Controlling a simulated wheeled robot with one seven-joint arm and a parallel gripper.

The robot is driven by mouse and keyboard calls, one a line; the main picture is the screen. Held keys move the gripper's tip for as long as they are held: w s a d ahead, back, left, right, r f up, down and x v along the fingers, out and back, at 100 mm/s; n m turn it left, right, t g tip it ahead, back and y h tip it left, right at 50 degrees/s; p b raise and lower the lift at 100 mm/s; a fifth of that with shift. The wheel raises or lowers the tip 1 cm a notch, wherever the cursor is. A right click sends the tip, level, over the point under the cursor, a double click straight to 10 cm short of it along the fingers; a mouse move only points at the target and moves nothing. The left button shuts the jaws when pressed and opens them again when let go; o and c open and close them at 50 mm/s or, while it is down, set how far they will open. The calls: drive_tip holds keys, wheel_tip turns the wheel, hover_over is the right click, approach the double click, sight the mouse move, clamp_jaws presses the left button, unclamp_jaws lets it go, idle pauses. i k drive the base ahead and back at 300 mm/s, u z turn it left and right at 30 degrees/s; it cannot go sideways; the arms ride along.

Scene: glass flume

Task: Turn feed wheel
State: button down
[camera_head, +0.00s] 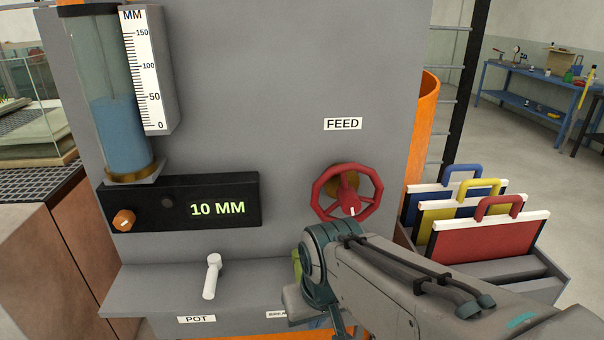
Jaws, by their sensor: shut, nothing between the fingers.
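The red feed wheel (346,193) is a spoked handwheel on the grey panel (290,90), under the white FEED label (343,124). It has a red hub with a small white mark and a brass-coloured collar behind. My arm comes in from the lower right, and its wrist joint stands in front of the panel just below the wheel. No contact between arm and wheel can be made out. My gripper's fingers are hidden behind the wrist or below the picture.
A display (218,208) reads 10 MM, beside an orange knob (124,220). A glass tube (118,110) holds blue liquid. A white lever (211,276) stands on the ledge. Coloured gate plates (486,240) stand in a rack right of my arm. A green part is mostly hidden by my wrist.

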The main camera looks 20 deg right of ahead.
sight(350, 203)
drive_tip(key=k, duration=0.5)
drive_tip(key=u, duration=1.8)
drive_tip(key=i, duration=1.2)
drive_tip(key=z, duration=2.35)
